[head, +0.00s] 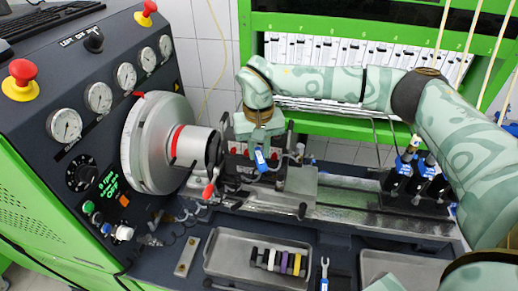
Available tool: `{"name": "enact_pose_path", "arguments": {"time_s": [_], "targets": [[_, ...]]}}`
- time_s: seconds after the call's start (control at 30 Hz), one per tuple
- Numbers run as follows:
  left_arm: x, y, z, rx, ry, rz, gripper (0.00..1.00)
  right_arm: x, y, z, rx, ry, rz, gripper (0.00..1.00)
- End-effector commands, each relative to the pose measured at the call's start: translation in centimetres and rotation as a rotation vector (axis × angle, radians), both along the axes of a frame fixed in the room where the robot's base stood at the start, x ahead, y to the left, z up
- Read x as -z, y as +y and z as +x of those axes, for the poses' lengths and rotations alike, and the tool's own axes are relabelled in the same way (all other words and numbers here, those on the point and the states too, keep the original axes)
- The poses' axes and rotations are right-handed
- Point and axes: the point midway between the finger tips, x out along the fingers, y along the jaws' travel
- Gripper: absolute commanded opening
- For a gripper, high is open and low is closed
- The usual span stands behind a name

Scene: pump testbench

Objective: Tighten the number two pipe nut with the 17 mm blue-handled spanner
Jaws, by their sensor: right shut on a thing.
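My right arm reaches in from the right, and its gripper (261,142) points down at the pump in the middle of the bench. It is shut on a blue-handled tool (261,160), whose blue end shows just below the fingers. The tool's jaw and size mark cannot be made out. The pipe nuts by the pump are small and partly hidden by the gripper; I cannot tell which is number two or whether the tool touches it. Another spanner (324,272) with a blue handle lies on the bench at the front. My left gripper is not in view.
A grey tray (222,267) holds several dark, purple and yellow pieces. A second tray (372,262) stands front right. The round drive housing (147,150) and gauge panel (78,135) stand left. Blue-topped parts (403,165) stand right. A green rack (330,127) is behind.

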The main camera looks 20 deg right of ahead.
Motion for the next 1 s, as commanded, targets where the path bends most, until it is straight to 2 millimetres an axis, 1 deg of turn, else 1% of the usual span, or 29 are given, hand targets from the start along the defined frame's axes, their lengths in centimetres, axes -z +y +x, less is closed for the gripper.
{"name": "enact_pose_path", "arguments": {"time_s": [0.17, 0.57, 1.0], "targets": [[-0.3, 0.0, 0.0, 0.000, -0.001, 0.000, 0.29, -0.1, -0.1, 0.4, 0.000, -0.001, 0.001, 0.00], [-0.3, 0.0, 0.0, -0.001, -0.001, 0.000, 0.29, 0.0, -0.1, 0.5, 0.000, -0.001, 0.000, 0.00], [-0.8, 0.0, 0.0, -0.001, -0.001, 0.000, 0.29, -0.1, -0.3, 1.4, 0.000, -0.001, 0.000, 0.00]]}}
